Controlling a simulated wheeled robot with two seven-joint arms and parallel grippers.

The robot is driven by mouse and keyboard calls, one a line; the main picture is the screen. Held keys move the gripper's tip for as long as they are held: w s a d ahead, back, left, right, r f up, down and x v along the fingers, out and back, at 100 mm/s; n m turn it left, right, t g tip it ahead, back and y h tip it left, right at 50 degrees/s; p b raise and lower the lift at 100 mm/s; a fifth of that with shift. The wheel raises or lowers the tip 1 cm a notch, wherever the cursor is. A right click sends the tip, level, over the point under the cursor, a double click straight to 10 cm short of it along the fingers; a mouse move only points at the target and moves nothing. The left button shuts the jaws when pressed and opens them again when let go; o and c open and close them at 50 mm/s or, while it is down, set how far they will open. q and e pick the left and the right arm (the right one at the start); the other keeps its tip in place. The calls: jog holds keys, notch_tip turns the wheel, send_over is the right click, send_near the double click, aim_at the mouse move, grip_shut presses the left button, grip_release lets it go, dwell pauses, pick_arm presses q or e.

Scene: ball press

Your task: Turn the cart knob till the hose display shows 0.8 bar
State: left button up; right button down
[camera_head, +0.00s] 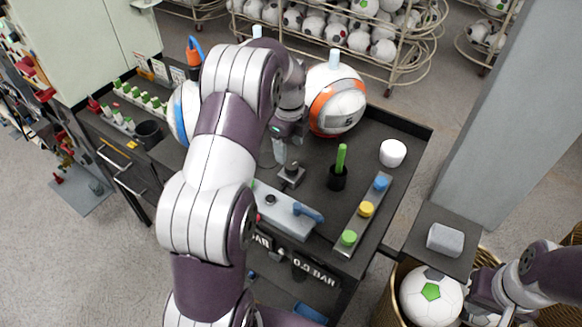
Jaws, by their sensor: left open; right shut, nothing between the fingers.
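The dark cart (388,137) has a grey panel (283,213) on its top, with a small black knob (270,199) and a blue lever (308,212). A display (314,272) on the cart's front reads about 0.0 BAR, its digits small and hard to read. A second display (260,240) is mostly hidden by my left arm; only BAR shows. My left gripper (279,150) is open above the cart top, behind the panel, near a small metal block (291,175). My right gripper (476,291) is shut and empty, low beside the white-and-green ball (431,296).
An orange-and-white ball (336,99) stands at the cart's back. A grey block (445,239) lies on a side shelf.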

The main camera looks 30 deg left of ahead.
aim_at(293, 165)
pick_arm(q)
jog(key=f, duration=0.1)
jog(key=f+p, duration=0.1)
jog(key=w+d+f, duration=0.1)
jog(key=f, duration=0.1)
notch_tip(293, 165, down, 2)
jog(key=shift+s+a+f+p, duration=0.15)
jog(key=shift+p, duration=0.4)
jog(key=shift+s+a+f, duration=0.2)
jog(key=shift+s+f, duration=0.05)
jog(key=shift+f, duration=0.05)
jog(key=shift+w+d, duration=0.15)
jog(key=shift+w, duration=0.05)
jog(key=shift+c, duration=0.3)
jog(key=shift+w, duration=0.1)
jog(key=c, duration=1)
pick_arm(e)
jog(key=r, duration=0.2)
jog(key=shift+w+d+r, duration=0.25)
jog(key=shift+w+r, duration=0.05)
jog(key=shift+f, duration=0.1)
